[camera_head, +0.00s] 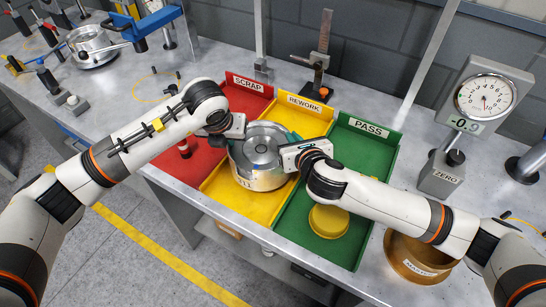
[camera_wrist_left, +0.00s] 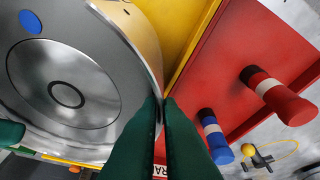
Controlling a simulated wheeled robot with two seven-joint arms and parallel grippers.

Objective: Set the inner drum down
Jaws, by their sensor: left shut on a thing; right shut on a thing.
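The inner drum (camera_head: 262,158) is a silver metal cylinder with a round raised centre. It is upright over the yellow REWORK tray (camera_head: 308,119); whether its base touches the tray floor I cannot tell. My left gripper (camera_head: 233,138) is shut on the drum's rim from the left, its fingers mostly hidden in the head view. In the left wrist view, the dark green fingers of the left gripper (camera_wrist_left: 161,108) pinch the rim of the drum (camera_wrist_left: 100,65). My right gripper (camera_head: 288,148) is shut on the opposite side of the rim, its fingers partly hidden.
A red SCRAP tray (camera_head: 248,98) at left holds red and blue handled pieces. A green PASS tray (camera_head: 365,150) at right holds a yellow round part (camera_head: 328,221). A brass ring (camera_head: 420,262) and a dial gauge (camera_head: 485,97) stand further right.

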